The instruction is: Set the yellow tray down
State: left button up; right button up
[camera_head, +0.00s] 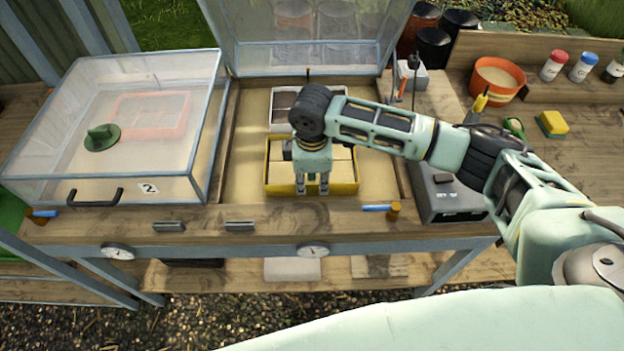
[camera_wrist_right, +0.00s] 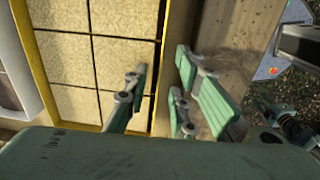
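The yellow tray (camera_head: 352,188) sits in the open middle frame of the bench, apparently flat on its sandy floor. It has tan square cells. In the right wrist view the yellow tray wall (camera_wrist_right: 159,55) runs between the fingers of my right gripper (camera_wrist_right: 160,75). One finger is over the cells and the other is outside the wall, with gaps showing. In the head view my right gripper (camera_head: 312,188) points down at the tray's front wall and hides part of it. My left gripper is not in view.
A pale tray (camera_head: 282,102) stands just behind. The frame's clear lid (camera_head: 305,57) is raised. A closed clear box (camera_head: 75,160) at left covers a red tray (camera_head: 150,116) and green object (camera_head: 102,137). A grey device (camera_head: 440,195) stands right. Sand beside the yellow tray is bare.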

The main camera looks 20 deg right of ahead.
notch_tip(320, 180, up, 12)
jog(key=b, duration=0.1)
jog(key=shift+s+a+f+b, duration=0.2)
jog(key=shift+s+b, duration=0.1)
jog(key=shift+b, duration=0.1)
dwell(0.3)
